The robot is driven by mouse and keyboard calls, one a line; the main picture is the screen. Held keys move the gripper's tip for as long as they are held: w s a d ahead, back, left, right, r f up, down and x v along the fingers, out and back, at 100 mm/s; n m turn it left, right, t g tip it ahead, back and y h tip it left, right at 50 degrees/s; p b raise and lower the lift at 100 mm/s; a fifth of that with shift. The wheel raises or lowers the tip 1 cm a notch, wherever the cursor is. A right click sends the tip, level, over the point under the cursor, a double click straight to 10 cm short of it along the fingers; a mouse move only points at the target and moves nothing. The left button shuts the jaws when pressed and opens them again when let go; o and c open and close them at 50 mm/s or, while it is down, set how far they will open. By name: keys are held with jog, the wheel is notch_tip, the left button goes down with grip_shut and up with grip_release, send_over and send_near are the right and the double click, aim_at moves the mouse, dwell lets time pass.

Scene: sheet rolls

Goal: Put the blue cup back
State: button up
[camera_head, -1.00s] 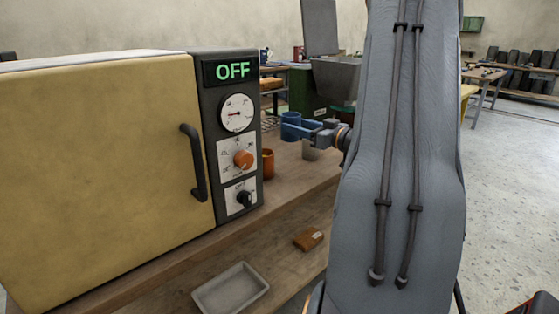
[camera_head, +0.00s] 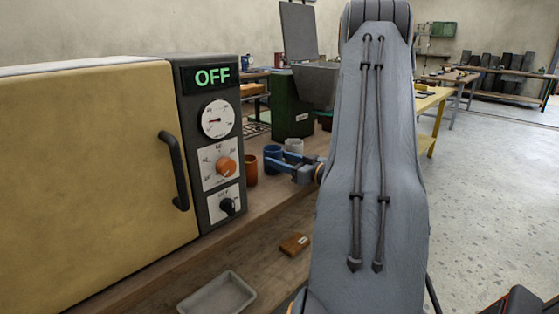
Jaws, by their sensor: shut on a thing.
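The blue cup (camera_head: 271,157) is upright over the wooden bench, just right of the oven.
The yellow oven (camera_head: 90,170) with its dark control panel fills the left and reads OFF. A brown block (camera_head: 295,244) and a grey tray (camera_head: 218,295) lie on a lower surface in front.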

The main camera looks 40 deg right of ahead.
jog(key=shift+f, duration=0.1)
jog(key=o, duration=1.1)
jog(key=shift+c, duration=0.2)
jog(key=shift+s+d, duration=0.1)
jog(key=shift+s, duration=0.2)
jog(key=s, duration=0.3)
jog(key=s+d, duration=0.1)
jog(key=s, duration=0.7)
jog(key=shift+s+d, duration=0.15)
jog(key=shift+d, duration=0.2)
